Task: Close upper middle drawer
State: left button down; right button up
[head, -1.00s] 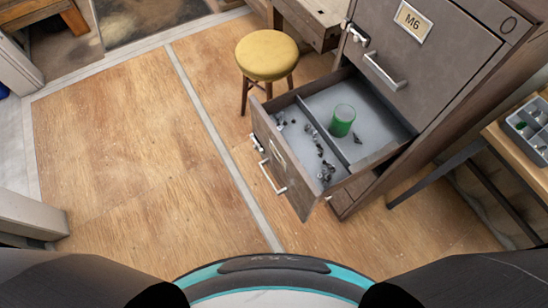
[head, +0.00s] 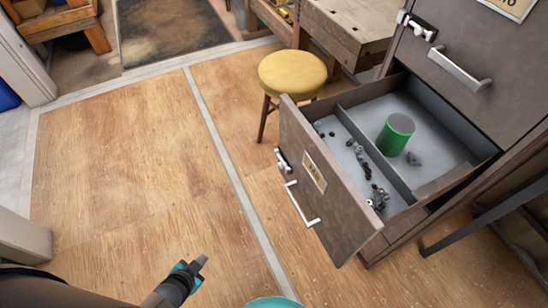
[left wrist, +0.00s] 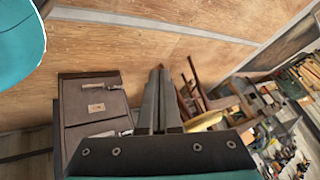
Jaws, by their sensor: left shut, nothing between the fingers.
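The drawer (head: 322,192) is pulled well out of the grey-brown cabinet (head: 455,75) at the right of the head view. Its front has a silver bar handle (head: 300,205), a latch and a label plate. Inside are a divider, a green cup (head: 396,133) and several small dark metal parts. My left gripper (head: 199,264) is low in the head view, to the left of the drawer front and apart from it. It is shut and empty. In the left wrist view its fingers (left wrist: 158,98) lie close together, with the cabinet (left wrist: 92,108) to their left. My right gripper is not in view.
A yellow round stool (head: 292,74) stands just behind the drawer, near a wooden workbench (head: 350,30). A dark table leg (head: 480,225) is right of the cabinet. The wooden floor (head: 130,160) left of the drawer is clear.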

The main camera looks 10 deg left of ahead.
aim_at(284, 145)
pick_arm(q)
jog(key=w+r+m+t+h+b, duration=0.6)
jog(key=w+r+m, duration=0.4)
jog(key=w+r, duration=0.6)
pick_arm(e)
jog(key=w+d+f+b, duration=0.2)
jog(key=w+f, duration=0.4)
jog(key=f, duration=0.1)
pick_arm(q)
jog(key=d+r+m+g+h+b, duration=0.25)
jog(key=d+r+m+h, duration=0.35)
jog(key=r+m+h, duration=0.45)
jog(key=w+d, duration=0.2)
jog(key=d, duration=0.1)
jog(key=w+d+m+y, duration=0.1)
jog(key=w+d, duration=0.2)
jog(key=d, duration=0.1)
jog(key=w+d+m+y, duration=0.1)
jog(key=w+d, duration=0.2)
jog(key=d, duration=0.1)
jog(key=shift+w+d+r+b, duration=0.1)
jog(key=shift+w+r+b, duration=0.15)
jog(key=shift+b, duration=0.15)
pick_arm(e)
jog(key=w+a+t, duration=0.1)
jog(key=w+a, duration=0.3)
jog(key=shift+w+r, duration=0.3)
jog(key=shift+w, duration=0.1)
